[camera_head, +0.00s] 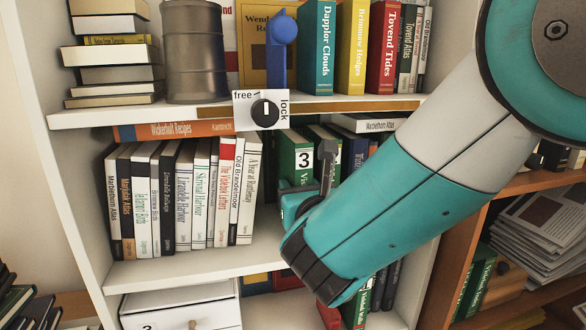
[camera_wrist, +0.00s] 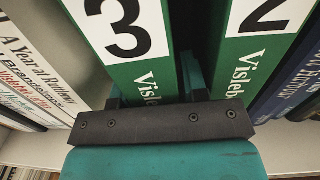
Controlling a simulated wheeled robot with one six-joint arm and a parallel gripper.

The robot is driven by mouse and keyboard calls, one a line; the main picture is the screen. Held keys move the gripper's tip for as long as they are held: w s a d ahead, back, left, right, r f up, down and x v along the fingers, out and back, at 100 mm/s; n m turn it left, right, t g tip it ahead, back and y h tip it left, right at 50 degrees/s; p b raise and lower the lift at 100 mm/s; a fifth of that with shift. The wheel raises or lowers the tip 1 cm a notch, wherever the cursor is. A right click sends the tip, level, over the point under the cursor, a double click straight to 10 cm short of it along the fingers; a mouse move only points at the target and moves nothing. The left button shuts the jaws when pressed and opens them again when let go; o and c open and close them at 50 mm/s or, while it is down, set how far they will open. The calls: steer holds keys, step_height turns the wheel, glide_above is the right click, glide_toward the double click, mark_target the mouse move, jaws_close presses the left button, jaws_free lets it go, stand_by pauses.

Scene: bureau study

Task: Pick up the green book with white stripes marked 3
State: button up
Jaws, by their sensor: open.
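The green book with the white label marked 3 (camera_head: 290,150) stands upright on the middle shelf, its lower part hidden by my gripper in the head view. In the wrist view its spine (camera_wrist: 125,75) fills the upper left middle. A similar green book marked 2 (camera_wrist: 237,55) stands to its right, with a dark gap between them. My gripper (camera_head: 309,183) is open at the book marked 3. In the wrist view one teal finger reaches into the gap right of that book; the other finger of my gripper (camera_wrist: 152,95) is mostly hidden. Contact cannot be told.
A row of several upright books (camera_head: 185,195) stands left of the green books, with a gap between. The upper shelf board (camera_head: 170,113) runs close above, with a free/lock dial (camera_head: 265,113) at its edge. Dark blue books (camera_wrist: 295,85) stand on the right.

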steer(key=shift+w+a, duration=0.1)
steer(key=shift+w, duration=0.1)
jaws_close()
steer(key=shift+r, duration=0.2)
